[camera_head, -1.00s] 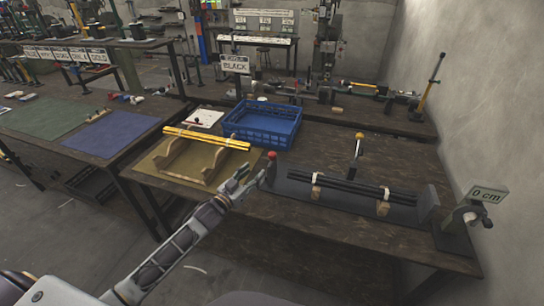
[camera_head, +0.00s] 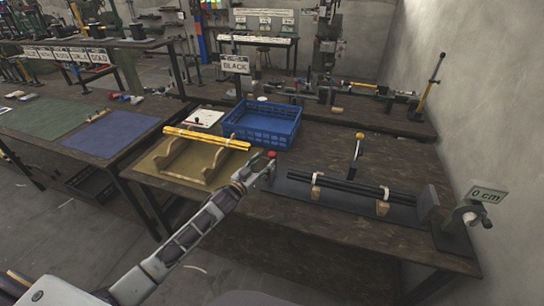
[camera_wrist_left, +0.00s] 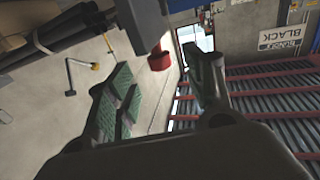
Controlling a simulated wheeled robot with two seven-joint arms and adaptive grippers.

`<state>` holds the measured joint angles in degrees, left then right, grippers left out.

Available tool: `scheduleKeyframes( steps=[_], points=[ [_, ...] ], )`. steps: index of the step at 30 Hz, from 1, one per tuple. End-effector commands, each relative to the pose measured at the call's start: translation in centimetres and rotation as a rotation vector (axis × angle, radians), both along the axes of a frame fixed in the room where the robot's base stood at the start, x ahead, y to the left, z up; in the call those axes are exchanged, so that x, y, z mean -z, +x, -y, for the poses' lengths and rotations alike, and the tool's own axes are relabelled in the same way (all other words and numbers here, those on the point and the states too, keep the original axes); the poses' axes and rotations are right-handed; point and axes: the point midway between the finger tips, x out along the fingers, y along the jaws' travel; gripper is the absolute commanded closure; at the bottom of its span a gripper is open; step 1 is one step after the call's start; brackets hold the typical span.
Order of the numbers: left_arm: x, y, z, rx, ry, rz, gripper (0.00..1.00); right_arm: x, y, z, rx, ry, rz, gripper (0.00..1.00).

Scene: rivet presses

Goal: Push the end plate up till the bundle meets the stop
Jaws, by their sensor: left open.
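A bundle of black rods (camera_head: 350,188) lies in a dark fixture on two pale supports at the right of the bench. An upright grey stop block (camera_head: 428,203) stands at its right end. Whether the rods touch it is too small to tell. At the left end is the end plate with a red knob (camera_head: 271,155); the knob also shows in the left wrist view (camera_wrist_left: 158,60), above the space between the fingers. My left gripper (camera_head: 262,172) is open and empty, close beside the plate on its left; contact cannot be told. The right gripper is out of view.
A blue crate (camera_head: 262,128) stands behind the fixture's left end. Yellow rods (camera_head: 207,138) lie on a wooden cradle at left. A yellow-tipped lever (camera_head: 358,148) rises behind the bundle.

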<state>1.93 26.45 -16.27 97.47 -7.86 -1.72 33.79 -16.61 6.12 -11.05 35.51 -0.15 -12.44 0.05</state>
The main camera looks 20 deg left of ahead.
Motion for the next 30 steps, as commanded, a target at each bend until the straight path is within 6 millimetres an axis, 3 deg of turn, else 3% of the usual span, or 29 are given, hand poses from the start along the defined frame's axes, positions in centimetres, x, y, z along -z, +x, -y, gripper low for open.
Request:
scheduleKeyframes(
  steps=[21, 30],
  points=[
    [0.0, 5.0, 1.5, 0.0, 0.0, 0.001, 0.47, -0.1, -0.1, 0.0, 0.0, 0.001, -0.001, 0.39],
    [-0.1, 6.1, 1.9, 0.001, 0.0, 0.001, 0.47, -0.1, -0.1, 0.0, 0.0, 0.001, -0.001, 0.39]
  ],
)
